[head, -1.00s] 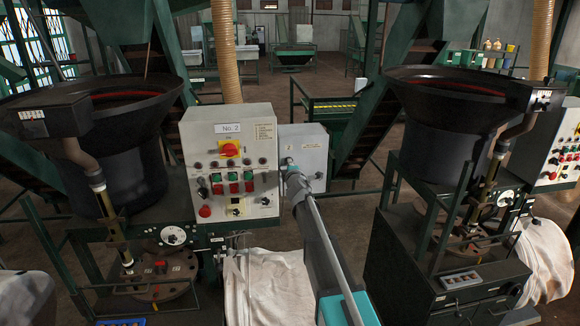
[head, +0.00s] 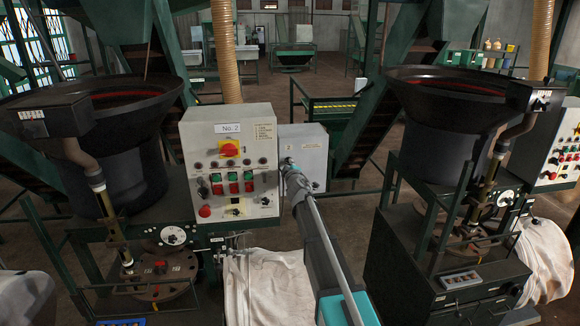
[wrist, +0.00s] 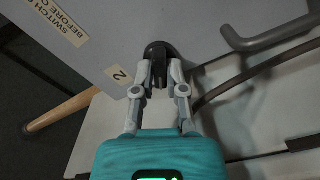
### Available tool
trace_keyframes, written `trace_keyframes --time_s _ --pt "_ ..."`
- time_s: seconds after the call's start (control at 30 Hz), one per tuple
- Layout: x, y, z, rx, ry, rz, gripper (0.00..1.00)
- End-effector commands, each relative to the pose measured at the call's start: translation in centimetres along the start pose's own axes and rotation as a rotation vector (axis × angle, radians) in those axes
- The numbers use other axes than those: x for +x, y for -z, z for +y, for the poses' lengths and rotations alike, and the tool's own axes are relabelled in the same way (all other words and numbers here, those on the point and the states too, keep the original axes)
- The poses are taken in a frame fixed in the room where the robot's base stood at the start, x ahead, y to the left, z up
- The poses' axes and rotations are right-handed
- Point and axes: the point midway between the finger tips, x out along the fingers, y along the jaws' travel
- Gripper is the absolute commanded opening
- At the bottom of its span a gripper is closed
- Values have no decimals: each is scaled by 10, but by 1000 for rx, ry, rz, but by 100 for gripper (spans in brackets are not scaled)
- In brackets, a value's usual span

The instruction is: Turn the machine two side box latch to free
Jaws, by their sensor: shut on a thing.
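The machine two side box (head: 308,142) is a grey box to the right of the No. 2 control panel. In the wrist view its grey face (wrist: 205,28) fills the upper part, with a "2" label beside the latch. The side box latch (wrist: 158,50) is a small dark knob near the box's lower edge. My gripper (wrist: 160,72) is shut on this latch, a finger on each side of its lower part. In the head view my arm hides the latch, and my gripper (head: 287,165) shows only in part at the box's left side.
The No. 2 control panel (head: 230,165), with a red rotary switch and several buttons, stands close left of my arm. A white bag (head: 268,285) hangs below. Black hoppers (head: 125,130) stand either side.

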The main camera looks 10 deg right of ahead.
Motion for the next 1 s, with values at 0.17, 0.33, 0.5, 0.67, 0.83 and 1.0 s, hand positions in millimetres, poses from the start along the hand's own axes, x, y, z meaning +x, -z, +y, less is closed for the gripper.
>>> trace_keyframes --time_s 0.17,0.33,0.5,0.67,0.83,1.0 --pt "-1 -1 0 165 0 -3 0" --pt "-1 0 0 327 0 -3 0" --pt "-1 0 0 488 -1 -3 0" --pt "-1 0 0 640 -1 -3 0" --pt "0 0 0 797 -1 -3 0" --pt "0 0 0 931 -1 -3 0"
